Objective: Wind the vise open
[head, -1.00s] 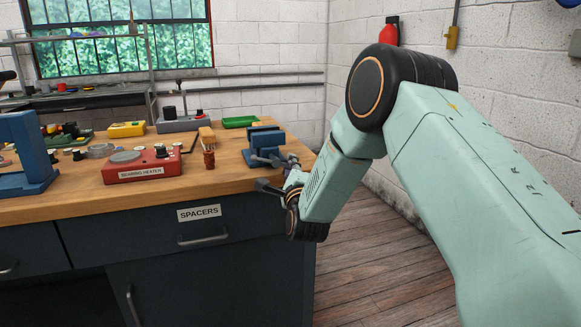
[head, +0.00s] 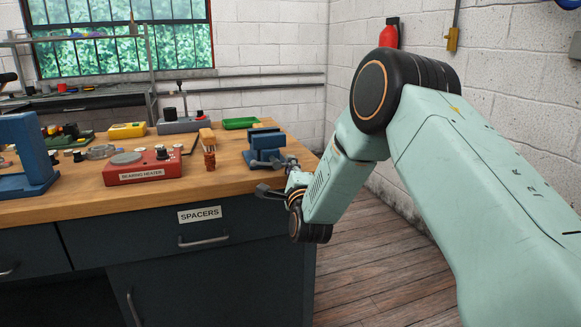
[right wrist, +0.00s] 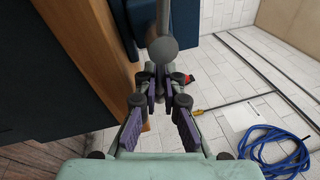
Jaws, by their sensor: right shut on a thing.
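The blue vise (head: 265,139) stands at the front right corner of the wooden bench, with its jaws at the top and its screw end toward my right arm. My right gripper (head: 279,186) is beside the bench edge at the vise's screw end. In the right wrist view the gripper (right wrist: 162,90) points at the grey vise handle (right wrist: 163,46), a bar with a rounded end, and is shut on it. The exact contact is partly hidden by the fingers. My left gripper is not in view.
A red bearing heater (head: 144,169), an upright brush-like tool (head: 208,149) and a green tray (head: 241,123) are left of or behind the vise on the bench (head: 230,180). A blue coiled hose (right wrist: 275,150) shows in the right wrist view. The floor right of the bench is clear.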

